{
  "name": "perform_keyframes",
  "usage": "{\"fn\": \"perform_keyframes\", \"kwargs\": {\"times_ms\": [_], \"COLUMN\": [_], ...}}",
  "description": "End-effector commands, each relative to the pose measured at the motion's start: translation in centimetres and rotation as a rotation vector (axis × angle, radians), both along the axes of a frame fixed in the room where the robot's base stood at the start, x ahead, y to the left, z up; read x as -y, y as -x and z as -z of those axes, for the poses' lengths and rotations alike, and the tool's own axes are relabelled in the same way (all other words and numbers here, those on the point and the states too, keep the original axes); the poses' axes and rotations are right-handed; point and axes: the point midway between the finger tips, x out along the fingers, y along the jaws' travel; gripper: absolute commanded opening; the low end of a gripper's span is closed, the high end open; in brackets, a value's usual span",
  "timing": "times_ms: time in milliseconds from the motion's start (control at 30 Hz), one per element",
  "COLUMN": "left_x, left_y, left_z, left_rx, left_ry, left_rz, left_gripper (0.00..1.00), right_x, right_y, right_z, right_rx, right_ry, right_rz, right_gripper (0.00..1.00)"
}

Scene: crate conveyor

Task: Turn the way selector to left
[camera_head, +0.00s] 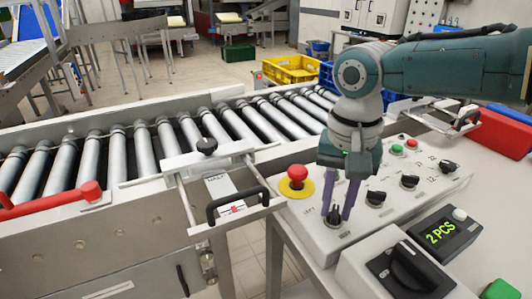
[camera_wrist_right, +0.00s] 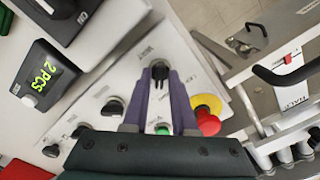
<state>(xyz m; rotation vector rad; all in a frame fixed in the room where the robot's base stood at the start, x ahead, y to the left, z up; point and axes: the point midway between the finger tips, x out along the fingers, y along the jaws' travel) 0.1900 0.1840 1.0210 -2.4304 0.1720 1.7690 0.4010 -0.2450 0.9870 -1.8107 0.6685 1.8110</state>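The way selector (camera_head: 334,215) is a small black knob at the near left end of the grey control panel, in front of the red emergency button (camera_head: 297,175). My right gripper (camera_head: 338,212) points down at it, with one purple finger on each side of the knob. The wrist view shows the selector (camera_wrist_right: 160,71) between the two fingertips of my right gripper (camera_wrist_right: 161,80). The fingers stand apart around it, and firm contact is not visible. The fingers partly hide the knob, so its exact setting is hard to read. My left gripper is not in view.
Several other black knobs (camera_head: 376,198) and green and red buttons sit farther along the panel. A "2 PCS" display (camera_head: 441,234) and a box with a large black switch (camera_head: 405,270) stand nearer. The roller conveyor (camera_head: 146,153) and a black-handled gate (camera_head: 238,204) lie left.

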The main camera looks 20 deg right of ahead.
Motion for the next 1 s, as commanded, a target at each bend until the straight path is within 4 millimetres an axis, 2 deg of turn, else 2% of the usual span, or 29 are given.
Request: {"fn": "perform_keyframes", "kwargs": {"times_ms": [33,200,733,1000], "left_x": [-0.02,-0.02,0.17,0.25], "left_y": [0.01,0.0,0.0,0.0], "left_z": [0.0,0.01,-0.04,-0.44], "left_rx": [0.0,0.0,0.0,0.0], "left_ry": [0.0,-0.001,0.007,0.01], "left_rz": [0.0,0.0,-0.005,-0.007], "left_gripper": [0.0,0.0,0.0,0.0], "right_x": [0.01,0.02,0.01,0.03], "right_y": [0.0,-0.01,-0.01,0.03], "right_z": [-0.01,-0.02,-0.05,-0.11], "right_rx": [0.0,0.0,0.0,-0.001], "right_ry": [0.0,0.0,0.0,-0.001], "right_rz": [0.0,0.0,-0.005,-0.092], "right_gripper": [0.19,0.0,0.0,0.0]}}
